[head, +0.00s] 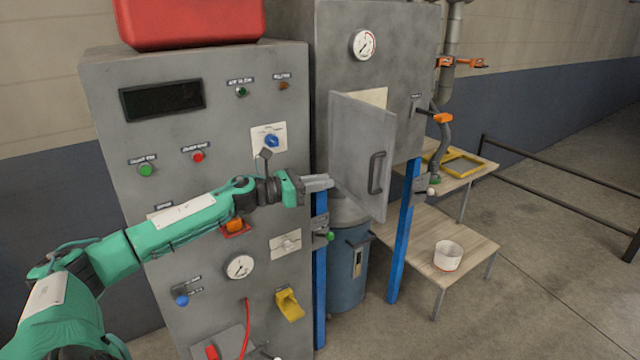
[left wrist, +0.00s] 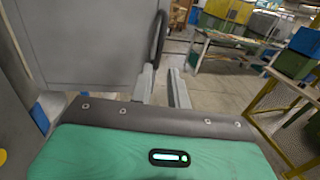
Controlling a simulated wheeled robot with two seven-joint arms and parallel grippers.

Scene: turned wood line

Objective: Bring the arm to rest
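My green left arm reaches in from the left in the head view, across the front of the grey control cabinet (head: 225,130). Its left gripper (head: 328,183) points right, with its tips at the left part of the grey hinged door (head: 356,140). The door stands open, and its dark handle (head: 377,173) is to the right of the tips. In the left wrist view the two fingers of the gripper (left wrist: 165,88) are apart with nothing between them. The handle also shows there (left wrist: 158,36), just beyond the left finger. I cannot tell if anything touches. My right gripper is not in view.
Knobs, gauges and a yellow lever (head: 289,305) stick out from the cabinet below the arm. A blue drum (head: 347,275) stands between blue posts (head: 402,240). A wooden table (head: 465,245) holds a white pot (head: 447,256). Open floor lies to the right, before a dark railing (head: 560,200).

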